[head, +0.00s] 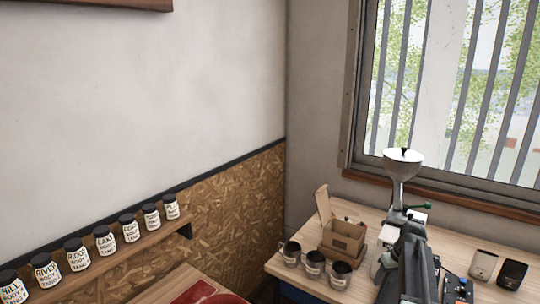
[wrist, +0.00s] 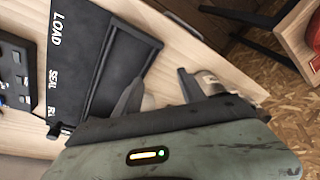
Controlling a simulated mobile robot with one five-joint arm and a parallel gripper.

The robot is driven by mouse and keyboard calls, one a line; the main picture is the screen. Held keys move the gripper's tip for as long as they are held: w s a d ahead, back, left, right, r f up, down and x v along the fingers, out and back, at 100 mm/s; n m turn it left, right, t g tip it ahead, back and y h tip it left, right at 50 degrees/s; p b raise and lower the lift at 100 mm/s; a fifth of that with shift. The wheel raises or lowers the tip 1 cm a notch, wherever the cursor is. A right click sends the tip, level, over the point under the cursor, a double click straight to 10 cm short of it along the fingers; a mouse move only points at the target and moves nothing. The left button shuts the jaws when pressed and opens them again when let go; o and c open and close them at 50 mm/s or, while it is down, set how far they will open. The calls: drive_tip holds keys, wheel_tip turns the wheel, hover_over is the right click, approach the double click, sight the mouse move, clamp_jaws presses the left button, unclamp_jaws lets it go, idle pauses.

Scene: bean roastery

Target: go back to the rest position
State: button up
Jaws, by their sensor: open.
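My gripper (wrist: 160,88) shows in the wrist view with its two grey fingers apart. Nothing is seen between the fingers except the light wooden table (wrist: 190,48). A black panel (wrist: 72,62) lettered LOAD and SEAL, with a raised dark frame, lies on the table just left of the fingers. In the head view my arm stands over the table at the lower right, and I cannot make out the fingertips there.
A metal device with a white funnel (head: 403,162), an open wooden box (head: 343,240) and three metal cups (head: 314,264) stand on the table. Labelled jars (head: 105,240) line a wall shelf. Two small objects (head: 484,266) sit at right. A dark stool-like frame (wrist: 250,18) is beyond the table edge.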

drive_tip(key=s+a, duration=0.4)
drive_tip(key=a, duration=0.7)
drive_tip(key=s+a+f+g, duration=0.1)
drive_tip(key=s+a, duration=0.4)
drive_tip(key=a, duration=0.6)
drive_tip(key=s+a+f+g+h+b, duration=0.1)
drive_tip(key=s+a, duration=0.4)
drive_tip(key=a, duration=0.6)
drive_tip(key=shift+s+m, duration=0.15)
drive_tip(key=shift+m, duration=0.15)
